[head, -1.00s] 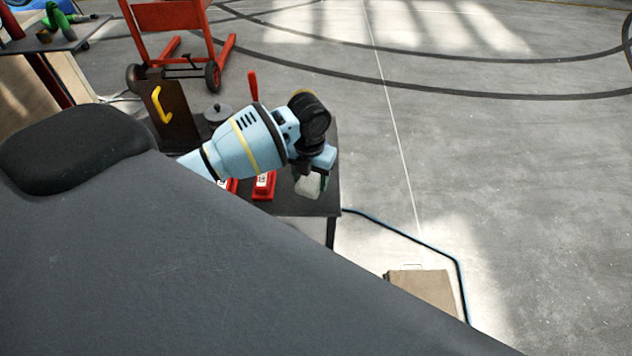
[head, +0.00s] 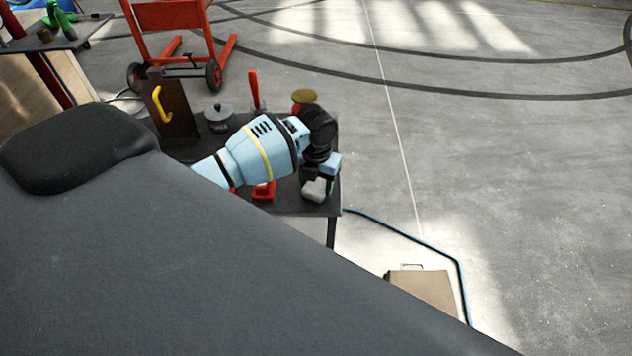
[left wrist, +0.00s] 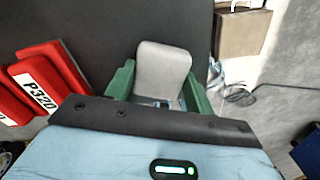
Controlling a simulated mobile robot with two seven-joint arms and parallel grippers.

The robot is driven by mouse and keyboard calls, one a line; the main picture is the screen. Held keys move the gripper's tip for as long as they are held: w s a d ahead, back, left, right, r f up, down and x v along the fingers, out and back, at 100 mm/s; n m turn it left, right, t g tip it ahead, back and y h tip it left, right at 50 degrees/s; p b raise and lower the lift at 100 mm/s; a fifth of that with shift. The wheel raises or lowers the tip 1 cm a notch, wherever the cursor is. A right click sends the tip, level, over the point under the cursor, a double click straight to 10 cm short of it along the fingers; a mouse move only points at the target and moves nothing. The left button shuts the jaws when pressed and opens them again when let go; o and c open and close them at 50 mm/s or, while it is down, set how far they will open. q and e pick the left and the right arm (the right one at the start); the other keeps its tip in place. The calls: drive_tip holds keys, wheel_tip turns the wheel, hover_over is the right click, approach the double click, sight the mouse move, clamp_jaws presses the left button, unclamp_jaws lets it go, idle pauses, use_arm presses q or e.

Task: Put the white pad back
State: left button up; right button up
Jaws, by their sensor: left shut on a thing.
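The white pad (head: 314,191) is a small pale block with rounded corners. In the left wrist view the pad (left wrist: 163,68) sits between the two green fingers of my left gripper (left wrist: 160,88). My left gripper (head: 318,184) is shut on the pad, near the right front corner of the dark table (head: 290,208). I cannot tell whether the pad touches the tabletop. My right gripper is not in view.
A grey lidded pot (head: 219,117), a board with a yellow hook (head: 174,112) and a brass-coloured disc (head: 305,96) are farther back. A cardboard-coloured box (head: 425,291) is on the floor.

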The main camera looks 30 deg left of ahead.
sight(316, 184)
use_arm(q)
drive_tip(key=o, duration=0.9)
drive_tip(key=shift+f, duration=0.1)
wheel_tip(316, 184, up, 12)
drive_tip(key=s+d+f+n+t+h, duration=0.2)
drive_tip(key=s+d+f+n+t, duration=0.15)
drive_tip(key=d+f+n, duration=0.3)
drive_tip(key=s+d+f+n+t+h, duration=0.2)
drive_tip(key=s+d+f+n, duration=0.2)
drive_tip(key=d+f+n, duration=0.25)
drive_tip(key=s+a+f+n+t, duration=0.1)
drive_tip(key=s+f+n, duration=0.2)
drive_tip(key=s+n, duration=0.3)
drive_tip(key=s+a+f+n+t+y, duration=0.1)
drive_tip(key=s+f+n, duration=0.2)
drive_tip(key=s+n, duration=0.3)
drive_tip(key=s+a+f+n+t+y, duration=0.1)
drive_tip(key=s+a+f+n+t, duration=0.1)
drive_tip(key=s+n, duration=0.5)
drive_tip(key=shift+s+f, duration=0.5)
drive_tip(key=shift+f, duration=0.35)
